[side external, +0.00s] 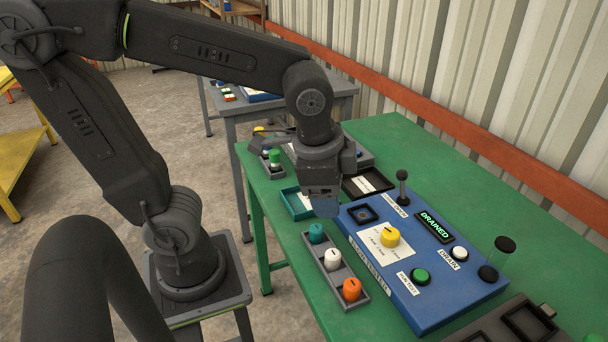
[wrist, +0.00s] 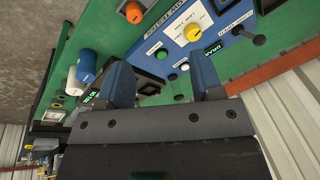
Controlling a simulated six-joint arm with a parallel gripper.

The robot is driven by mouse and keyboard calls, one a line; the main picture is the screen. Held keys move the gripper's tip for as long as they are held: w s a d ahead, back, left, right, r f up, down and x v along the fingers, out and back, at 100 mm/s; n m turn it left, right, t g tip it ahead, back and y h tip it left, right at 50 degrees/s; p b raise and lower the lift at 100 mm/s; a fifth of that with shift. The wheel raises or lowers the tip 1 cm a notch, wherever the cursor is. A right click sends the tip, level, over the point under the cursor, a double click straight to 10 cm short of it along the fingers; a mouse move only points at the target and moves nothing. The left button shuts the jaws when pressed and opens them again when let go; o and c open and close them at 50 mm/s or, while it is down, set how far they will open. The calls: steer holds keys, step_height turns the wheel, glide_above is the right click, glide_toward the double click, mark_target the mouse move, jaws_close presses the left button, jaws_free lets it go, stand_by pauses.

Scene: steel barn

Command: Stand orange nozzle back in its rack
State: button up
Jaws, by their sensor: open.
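The orange nozzle (side external: 352,289) stands upright in the near-end slot of the grey rack (side external: 361,304), in front of the blue flow tester. A white nozzle (side external: 332,258) and a teal nozzle (side external: 316,233) stand in the same rack. The orange nozzle also shows at the top of the wrist view (wrist: 133,12). My gripper (side external: 325,208) is above the table, beyond the teal nozzle and apart from the orange one. In the wrist view its blue fingers (wrist: 165,82) are spread, with nothing held between them.
The blue flow tester (side external: 405,290) carries an empty black square socket (side external: 363,214), a yellow knob (side external: 390,237), a green button (side external: 420,276) and a display (side external: 434,225) reading DRAINED. Trays (side external: 368,186) lie beyond it. Green table (side external: 540,235) is clear along the wall.

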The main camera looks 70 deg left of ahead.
steer(key=s+a+n+t, duration=0.1)
steer(key=n, duration=0.1)
steer(key=s+a+r+n+t, duration=0.1)
steer(key=n, duration=0.1)
steer(key=s+a+r+n, duration=0.1)
steer(key=n, duration=0.1)
steer(key=shift+s+a+n+t+h, duration=0.25)
steer(key=shift+a+n+t+h, duration=0.05)
steer(key=shift+a+t, duration=0.1)
steer(key=shift+d, duration=0.1)
stand_by(0.7)
